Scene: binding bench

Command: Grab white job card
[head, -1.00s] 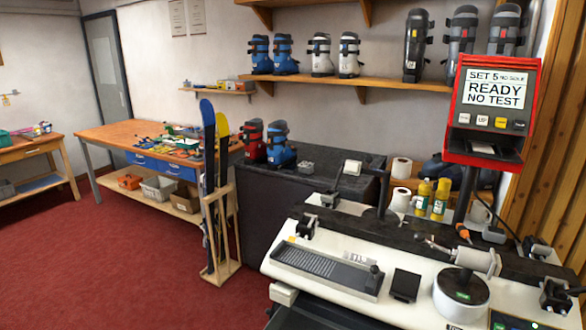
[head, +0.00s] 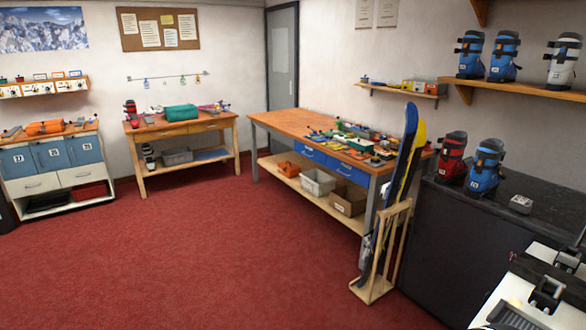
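I cannot single out a white job card in the head view. Several white sheets (head: 148,35) are pinned to the cork board (head: 131,37) on the back wall. Two pale sheets (head: 387,13) hang on the wall right of the grey door. Small items on the benches are too small to tell apart. My gripper is not in view.
Open red carpet (head: 220,260) fills the middle. A long wooden workbench (head: 275,121) with tools stands at centre right, a smaller wooden table (head: 215,123) behind, and a blue-door cabinet (head: 50,157) at left. A ski rack (head: 370,292) and dark counter (head: 440,250) stand at right.

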